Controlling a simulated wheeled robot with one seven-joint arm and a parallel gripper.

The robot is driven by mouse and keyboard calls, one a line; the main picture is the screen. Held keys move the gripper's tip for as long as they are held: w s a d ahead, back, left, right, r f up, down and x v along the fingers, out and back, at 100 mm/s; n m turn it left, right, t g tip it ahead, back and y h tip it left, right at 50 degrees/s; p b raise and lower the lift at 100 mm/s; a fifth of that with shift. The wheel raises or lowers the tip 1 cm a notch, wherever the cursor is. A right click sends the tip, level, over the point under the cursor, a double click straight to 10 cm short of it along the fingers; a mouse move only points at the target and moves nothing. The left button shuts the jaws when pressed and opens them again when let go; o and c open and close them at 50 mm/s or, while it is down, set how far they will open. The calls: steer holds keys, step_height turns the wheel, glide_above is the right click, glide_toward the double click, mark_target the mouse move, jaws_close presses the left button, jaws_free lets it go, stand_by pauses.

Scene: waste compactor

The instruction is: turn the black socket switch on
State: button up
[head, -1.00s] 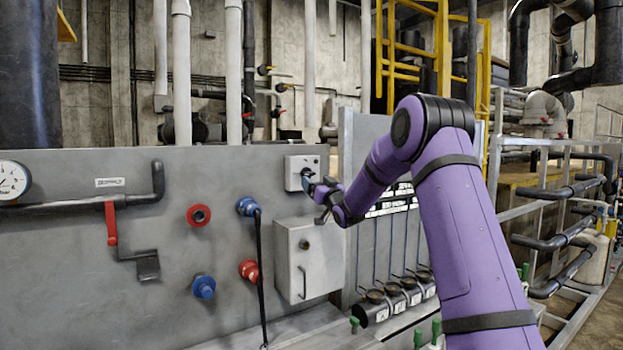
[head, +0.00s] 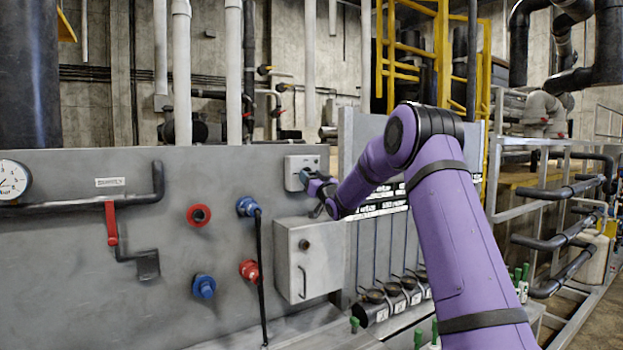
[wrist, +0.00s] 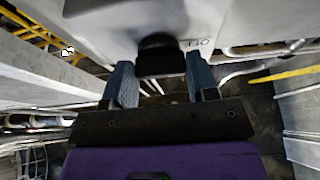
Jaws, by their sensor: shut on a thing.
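The black socket switch (wrist: 161,55) projects from a pale grey box (wrist: 105,22) in the wrist view. In the head view the box (head: 293,164) is mounted on the upper right of the grey panel, with the switch mostly hidden by my gripper. My gripper (head: 309,178) is at the front of this box. In the wrist view my gripper (wrist: 161,80) has one blue finger on each side of the switch, shut on it. Small marks show on the box beside the switch. Their exact reading and the switch's angle are unclear.
A grey cabinet (head: 308,258) with a handle sits just below the box. Red (head: 199,215) and blue (head: 204,287) round sockets and a hanging black cable (head: 261,285) are to the left. A taller grey panel (head: 361,135) stands close on the right.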

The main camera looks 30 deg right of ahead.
steer(key=shift+m, duration=0.5)
steer(key=shift+a+r+m+g+h, duration=0.1)
steer(key=shift+m+g+h, duration=1)
steer(key=shift+m, duration=2.45)
steer(key=shift+a+r+m+g+h, duration=0.15)
steer(key=shift+m+g+h, duration=0.9)
steer(key=shift+m, duration=2.55)
steer(key=shift+a+r+m+g+h, duration=0.1)
steer(key=shift+m+g+h, duration=0.95)
steer(key=shift+m, duration=2.5)
steer(key=shift+t+h, duration=0.4)
steer(key=o, duration=0.9)
steer(key=shift+o, duration=0.2)
steer(key=v, duration=1.1)
